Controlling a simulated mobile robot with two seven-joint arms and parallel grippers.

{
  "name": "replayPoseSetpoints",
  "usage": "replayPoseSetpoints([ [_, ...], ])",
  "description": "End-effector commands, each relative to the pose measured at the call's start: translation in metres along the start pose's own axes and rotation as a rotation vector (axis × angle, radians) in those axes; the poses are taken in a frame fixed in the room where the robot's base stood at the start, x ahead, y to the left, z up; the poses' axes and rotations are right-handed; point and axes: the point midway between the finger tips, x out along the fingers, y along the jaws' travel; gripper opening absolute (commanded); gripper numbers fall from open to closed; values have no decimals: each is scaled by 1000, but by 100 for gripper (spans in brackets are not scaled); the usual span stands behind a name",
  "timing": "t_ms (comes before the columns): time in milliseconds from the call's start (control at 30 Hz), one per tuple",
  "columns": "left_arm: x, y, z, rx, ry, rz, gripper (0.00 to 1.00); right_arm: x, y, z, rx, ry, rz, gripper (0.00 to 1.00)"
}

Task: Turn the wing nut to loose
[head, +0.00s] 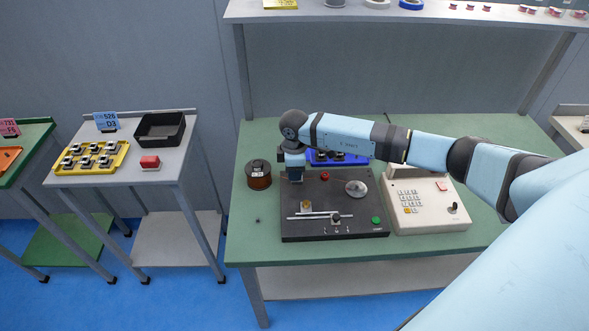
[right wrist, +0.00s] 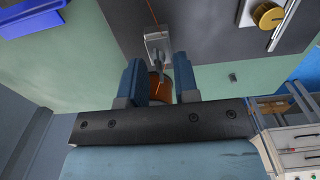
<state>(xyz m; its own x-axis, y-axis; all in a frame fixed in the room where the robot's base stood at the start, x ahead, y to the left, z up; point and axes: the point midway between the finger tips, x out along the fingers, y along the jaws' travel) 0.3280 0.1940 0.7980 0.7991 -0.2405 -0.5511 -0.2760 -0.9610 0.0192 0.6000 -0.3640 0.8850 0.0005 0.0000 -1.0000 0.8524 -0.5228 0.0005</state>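The grey metal wing nut (right wrist: 160,66) shows in the right wrist view, on a small pale metal bracket (right wrist: 157,38) at the edge of the dark winder base. My right gripper (right wrist: 160,75) is open, with a blue finger on each side of the wing nut and visible gaps between. In the head view my right gripper (head: 295,177) points down over the back left corner of the black coil winder (head: 335,190) and hides the wing nut. A copper wire spool (head: 258,176) stands just left of the winder. My left gripper is not in view.
A white keypad box (head: 425,208) stands right of the winder, and a blue tray (head: 318,162) lies behind it. The green bench (head: 245,235) has free room at its front left. A side table with a yellow tray (head: 70,174) and black bin (head: 160,132) stands left.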

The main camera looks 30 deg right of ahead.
Motion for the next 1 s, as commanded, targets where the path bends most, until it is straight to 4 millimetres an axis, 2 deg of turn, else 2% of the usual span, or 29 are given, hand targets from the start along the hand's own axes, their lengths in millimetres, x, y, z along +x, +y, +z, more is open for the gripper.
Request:
replayPoseSetpoints([
  [167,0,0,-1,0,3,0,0,0,0,0,0,0,0,28],
  [300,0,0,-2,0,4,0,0,0,0,0,0,0,0,0],
  [667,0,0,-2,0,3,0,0,0,0,0,-30,0,0,0],
  [1000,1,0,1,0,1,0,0,0,-2,0,-235,-1,0,0],
])
